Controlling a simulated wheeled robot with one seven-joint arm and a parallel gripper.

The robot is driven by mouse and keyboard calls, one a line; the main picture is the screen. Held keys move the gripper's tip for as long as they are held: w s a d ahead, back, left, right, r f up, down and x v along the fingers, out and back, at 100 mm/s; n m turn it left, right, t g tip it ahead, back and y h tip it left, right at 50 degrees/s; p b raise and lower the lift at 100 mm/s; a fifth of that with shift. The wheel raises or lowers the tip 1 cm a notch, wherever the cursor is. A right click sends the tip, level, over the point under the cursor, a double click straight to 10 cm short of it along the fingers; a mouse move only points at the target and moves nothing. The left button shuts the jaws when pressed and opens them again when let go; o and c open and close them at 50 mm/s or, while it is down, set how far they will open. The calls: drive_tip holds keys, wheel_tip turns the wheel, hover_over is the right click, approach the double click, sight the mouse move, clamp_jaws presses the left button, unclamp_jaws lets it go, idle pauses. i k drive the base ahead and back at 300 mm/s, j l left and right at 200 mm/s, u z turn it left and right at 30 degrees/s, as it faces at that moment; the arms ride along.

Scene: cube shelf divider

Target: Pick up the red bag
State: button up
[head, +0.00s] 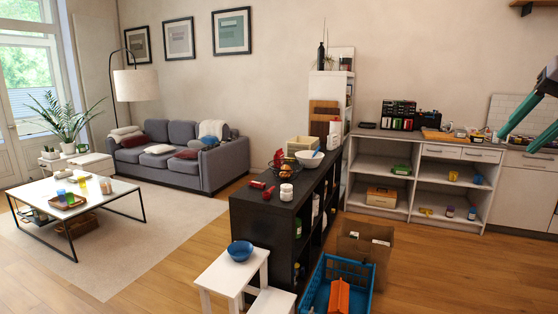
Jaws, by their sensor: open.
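Small red items (269,192) lie on the near part of the black shelf divider's top (249,202), beside a white jar (286,192). I cannot tell whether one of them is the bag. My gripper (516,143) shows at the upper right edge, with two teal fingers spread apart and nothing between them. It appears in front of the kitchen counter, well to the right of the red items. The rest of my arm is cut off by the frame.
A white bowl (309,159) and a cream box (301,145) stand farther back on the divider. A blue crate (373,272), a cardboard box (351,249) and a white stool (225,269) holding a blue bowl (240,250) stand around it. Wooden floor is free at the right.

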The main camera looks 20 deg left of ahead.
sight(279, 155)
drive_tip(key=i+j+u, duration=0.1)
drive_tip(key=j+u, duration=0.3)
drive_tip(key=j, duration=0.15)
drive_tip(key=i+j+u, duration=0.15)
drive_tip(key=j+u, duration=0.3)
drive_tip(key=i+j+u, duration=0.6)
drive_tip(key=j+u, duration=0.25)
drive_tip(key=i+j+u, duration=0.5)
drive_tip(key=i+u, duration=0.3)
drive_tip(key=i+j, duration=0.1)
drive_tip(key=i, duration=0.45)
drive_tip(key=i+j, duration=0.1)
drive_tip(key=i, duration=0.5)
drive_tip(key=i+l+z, duration=0.1)
drive_tip(key=i+z, duration=0.2)
drive_tip(key=z, duration=0.15)
drive_tip(key=i+z, duration=0.4)
drive_tip(key=i+j+z, duration=0.2)
drive_tip(key=z, duration=0.25)
drive_tip(key=i+l+z, duration=0.2)
drive_tip(key=i+z, duration=0.75)
drive_tip(key=i+j+z, duration=0.15)
drive_tip(key=i+z, duration=0.3)
drive_tip(key=i+j+z, duration=0.2)
drive_tip(key=i+z, duration=0.2)
drive_tip(key=i+j+z, duration=1.15)
drive_tip(key=j+z, duration=0.15)
